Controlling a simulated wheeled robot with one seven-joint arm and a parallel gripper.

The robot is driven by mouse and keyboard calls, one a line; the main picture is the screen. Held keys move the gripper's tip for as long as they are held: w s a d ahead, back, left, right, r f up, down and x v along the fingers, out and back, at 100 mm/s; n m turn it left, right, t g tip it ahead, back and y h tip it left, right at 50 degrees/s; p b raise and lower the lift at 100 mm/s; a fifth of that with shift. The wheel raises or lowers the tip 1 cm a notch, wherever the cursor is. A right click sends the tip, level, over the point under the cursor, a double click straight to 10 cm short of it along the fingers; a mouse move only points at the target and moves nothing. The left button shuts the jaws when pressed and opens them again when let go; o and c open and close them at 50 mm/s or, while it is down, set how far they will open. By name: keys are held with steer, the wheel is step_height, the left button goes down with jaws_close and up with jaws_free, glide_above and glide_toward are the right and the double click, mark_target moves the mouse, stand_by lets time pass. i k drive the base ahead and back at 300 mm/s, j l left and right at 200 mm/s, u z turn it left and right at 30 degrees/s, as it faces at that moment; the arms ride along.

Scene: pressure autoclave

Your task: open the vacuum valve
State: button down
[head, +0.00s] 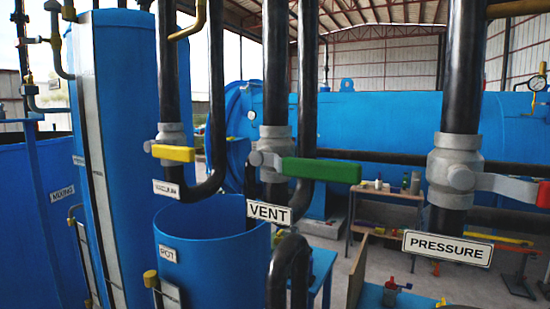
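The vacuum valve (171,137) is a grey body on a black vertical pipe at the left. Its yellow lever handle (174,153) points right, roughly across the pipe. A white label reading VACUUM (166,188) hangs below it, partly blurred. My gripper is not in view, and nothing is seen touching the handle.
The vent valve's green handle (320,170) stands close to the right of the vacuum valve. The pressure valve's red handle (542,194) is at the far right. A blue pot (210,250) stands below. A bent black pipe (216,110) runs just right of the yellow handle.

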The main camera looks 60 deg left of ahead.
mark_target(177, 154)
steer(key=u, duration=1.9)
